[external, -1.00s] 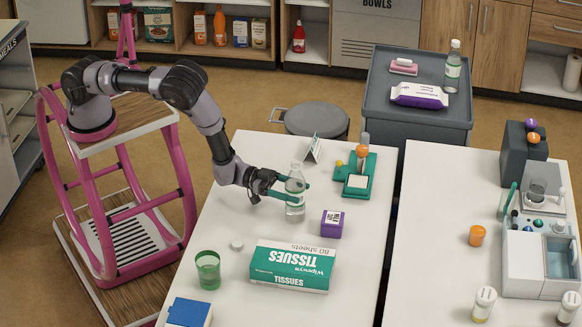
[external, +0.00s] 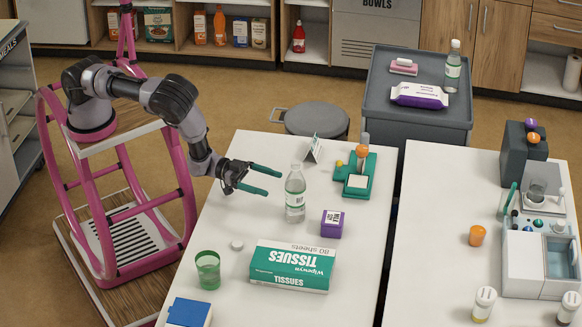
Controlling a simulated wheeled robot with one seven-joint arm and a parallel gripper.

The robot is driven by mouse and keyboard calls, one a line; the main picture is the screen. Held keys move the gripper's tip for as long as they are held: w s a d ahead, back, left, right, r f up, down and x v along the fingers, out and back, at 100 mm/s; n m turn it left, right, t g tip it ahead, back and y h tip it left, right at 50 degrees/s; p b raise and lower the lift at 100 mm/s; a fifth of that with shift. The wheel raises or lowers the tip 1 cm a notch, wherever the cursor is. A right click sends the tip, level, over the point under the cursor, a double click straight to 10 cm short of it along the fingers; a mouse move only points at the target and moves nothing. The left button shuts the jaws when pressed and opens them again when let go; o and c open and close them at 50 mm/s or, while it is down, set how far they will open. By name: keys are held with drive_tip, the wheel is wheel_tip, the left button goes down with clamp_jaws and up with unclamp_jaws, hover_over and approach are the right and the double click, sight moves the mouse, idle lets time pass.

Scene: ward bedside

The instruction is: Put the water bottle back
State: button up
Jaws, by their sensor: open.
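A clear water bottle (external: 295,194) with a pale label stands upright on the white table, left of a small purple box. My gripper (external: 275,182), with two green fingers, is open and empty to the left of the bottle. A gap shows between the fingertips and the bottle. A second clear bottle (external: 453,68) with a green-white label stands on the grey cart at the back. A small pale cap-like disc (external: 237,245) lies on the table in front of my gripper.
The purple box (external: 332,223), tissue box (external: 292,267), green cup (external: 208,270) and green stand (external: 356,175) share the white table (external: 250,150). The grey cart (external: 417,112) holds a purple-white pack (external: 419,95). A round stool (external: 316,122) stands behind the table.

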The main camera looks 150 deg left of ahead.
drive_tip(key=w+d+r+m+g+h, duration=0.1)
drive_tip(key=w+d+r, duration=0.3)
drive_tip(key=r, duration=0.2)
drive_tip(key=w+d+r+m+h, duration=0.1)
drive_tip(key=w+d+r+h, duration=0.1)
drive_tip(key=w+d+r, duration=0.4)
drive_tip(key=s+d+r+m+g+h, duration=0.25)
drive_tip(key=d+r, duration=0.75)
drive_tip(key=r, duration=0.5)
drive_tip(key=s+d+r+m+g+h, duration=0.1)
drive_tip(key=s+d+r, duration=0.4)
drive_tip(key=s, duration=0.2)
drive_tip(key=s+d+r+m+g+h, duration=0.1)
drive_tip(key=s+d+r+m+g, duration=0.1)
drive_tip(key=s+d+r, duration=0.5)
drive_tip(key=s+d+r+m+g, duration=0.1)
drive_tip(key=s+d+m+g, duration=0.1)
drive_tip(key=s, duration=1.4)
drive_tip(key=shift+s, duration=0.4)
